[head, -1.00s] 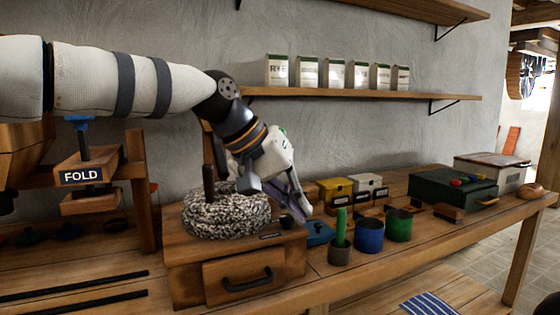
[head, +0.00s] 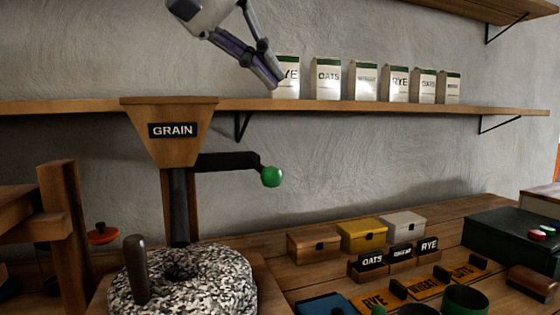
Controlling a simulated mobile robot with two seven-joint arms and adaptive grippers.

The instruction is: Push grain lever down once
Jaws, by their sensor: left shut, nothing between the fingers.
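The grain lever (head: 228,160) is a dark arm with a green ball knob (head: 271,177). It sticks out to the right from the wooden hopper labelled GRAIN (head: 172,130), with the knob slightly lower than the arm. My left gripper (head: 276,82) is shut and empty, above the knob and apart from it, in front of the first RYE packet on the shelf. Its fingers point down and to the right. My right gripper is not in view.
A speckled millstone (head: 215,285) with an upright handle (head: 135,268) stands below the hopper. A wall shelf (head: 370,107) holds several packets. Small boxes (head: 362,236) and labelled wooden tags stand on the bench at right. The air around the knob is clear.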

